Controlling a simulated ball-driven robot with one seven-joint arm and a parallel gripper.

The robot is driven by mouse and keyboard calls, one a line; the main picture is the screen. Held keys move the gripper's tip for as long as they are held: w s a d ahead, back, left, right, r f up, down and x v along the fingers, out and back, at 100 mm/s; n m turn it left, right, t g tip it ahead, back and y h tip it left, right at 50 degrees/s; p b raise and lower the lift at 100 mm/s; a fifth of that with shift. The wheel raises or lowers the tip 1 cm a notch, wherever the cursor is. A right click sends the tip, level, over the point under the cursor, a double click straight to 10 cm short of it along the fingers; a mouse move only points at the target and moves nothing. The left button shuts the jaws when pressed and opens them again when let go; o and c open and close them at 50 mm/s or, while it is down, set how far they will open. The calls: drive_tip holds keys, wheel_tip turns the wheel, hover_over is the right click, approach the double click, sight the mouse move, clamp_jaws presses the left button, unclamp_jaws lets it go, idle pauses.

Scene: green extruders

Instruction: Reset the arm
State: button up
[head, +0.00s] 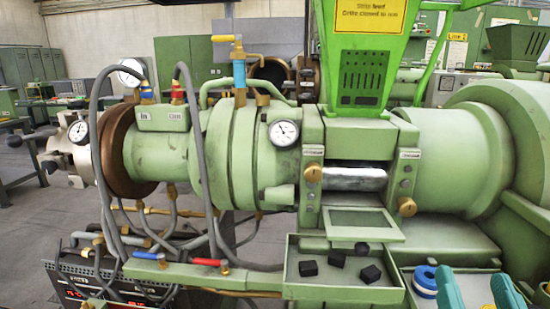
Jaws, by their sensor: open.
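The large green extruder (215,155) fills the middle of the view. A silvery metal cylinder (353,178) shows in an opening in its body, below a green hopper (365,60) with a yellow sign (370,14).
A shallow green tray (345,292) at the front holds several black cubes (369,273). To its right are a blue and white ring (425,281) and two teal shapes (449,290), cut off by the frame. Grey hoses (103,165) hang at the left. Grey floor (35,245) shows at far left.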

drive_tip(key=s+d+f+g+y+p, duration=0.1)
drive_tip(key=s+d+f+g+p, duration=0.3)
drive_tip(key=f, duration=0.6)
drive_tip(key=w+d+f+g, duration=0.1)
drive_tip(key=f+g, duration=0.5)
drive_tip(key=f, duration=0.4)
drive_tip(key=s+a+f+n+g+y+p, duration=0.1)
drive_tip(key=s+f+n+g+y+p, duration=0.2)
drive_tip(key=s+f+g, duration=0.6)
drive_tip(key=s+f+y, duration=0.1)
drive_tip(key=s+f, duration=0.3)
drive_tip(key=s, duration=0.3)
drive_tip(key=shift+a+f+g, duration=0.25)
drive_tip(key=shift+a+g, duration=0.05)
drive_tip(key=shift+a, duration=0.05)
